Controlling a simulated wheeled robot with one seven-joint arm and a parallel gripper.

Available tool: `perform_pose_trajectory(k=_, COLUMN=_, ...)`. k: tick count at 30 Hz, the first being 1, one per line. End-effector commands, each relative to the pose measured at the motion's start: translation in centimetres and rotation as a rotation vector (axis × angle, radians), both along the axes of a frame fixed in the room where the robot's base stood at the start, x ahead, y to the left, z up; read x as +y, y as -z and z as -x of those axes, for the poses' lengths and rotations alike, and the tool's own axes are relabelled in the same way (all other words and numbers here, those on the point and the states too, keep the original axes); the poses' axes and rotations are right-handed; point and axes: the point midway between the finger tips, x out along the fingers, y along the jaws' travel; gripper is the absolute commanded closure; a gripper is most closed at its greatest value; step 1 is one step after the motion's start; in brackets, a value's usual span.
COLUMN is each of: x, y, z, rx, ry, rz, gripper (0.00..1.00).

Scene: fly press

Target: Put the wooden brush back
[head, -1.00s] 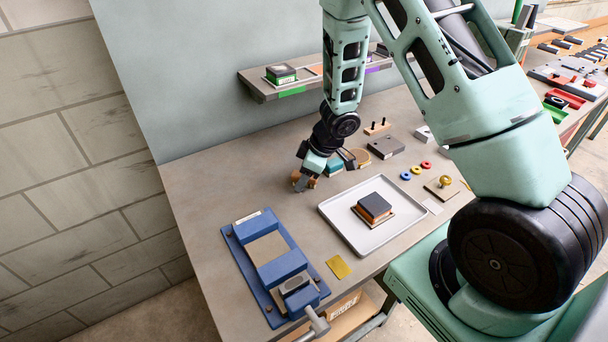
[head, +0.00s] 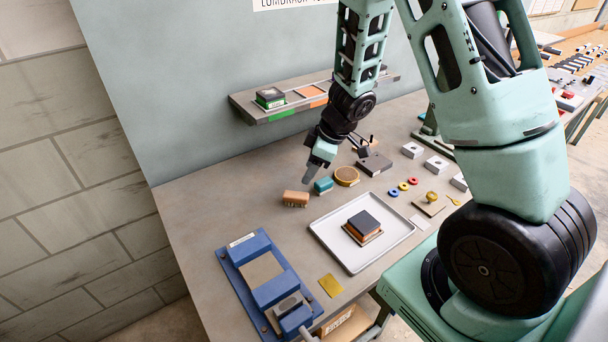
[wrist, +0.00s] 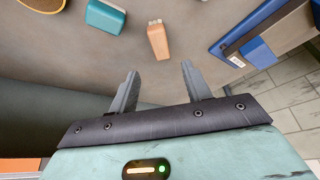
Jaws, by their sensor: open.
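My gripper (head: 311,176) is open and empty, raised above the bench just behind the brush. Its two fingers (wrist: 159,72) show apart in the wrist view, with bare bench between them. Nothing touches the brush except the bench.
A round tan-topped piece (head: 346,176) stands right of the teal piece. A white tray (head: 326,239) holding a dark-topped stack is in front, and a blue vise-like fixture (head: 272,266) is at the front left. A wall shelf (head: 281,113) hangs behind.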

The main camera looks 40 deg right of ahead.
Motion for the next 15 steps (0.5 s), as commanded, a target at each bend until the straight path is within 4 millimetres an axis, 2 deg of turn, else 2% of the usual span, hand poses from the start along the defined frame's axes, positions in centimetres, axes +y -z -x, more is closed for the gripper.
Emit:
perform_pose_trajectory(k=4, x=0.2, y=-1.1, z=0.0, rx=-0.01, ry=0.003, rz=0.003, gripper=0.52)
perform_pose_trajectory(k=7, x=1.6, y=-2.3, z=-0.9, rx=-0.057, ry=0.021, rz=0.02, gripper=0.52)
perform_pose_trajectory(k=11, x=5.3, y=-5.2, z=-2.2, rx=-0.147, ry=0.076, rz=0.069, gripper=0.52)
perform_pose_trajectory(k=13, x=7.6, y=-7.0, z=-1.9, rx=-0.174, ry=0.114, rz=0.1, gripper=0.52)
perform_pose_trajectory(k=15, x=9.9, y=-8.6, z=-0.7, rx=-0.178, ry=0.147, rz=0.129, gripper=0.52)
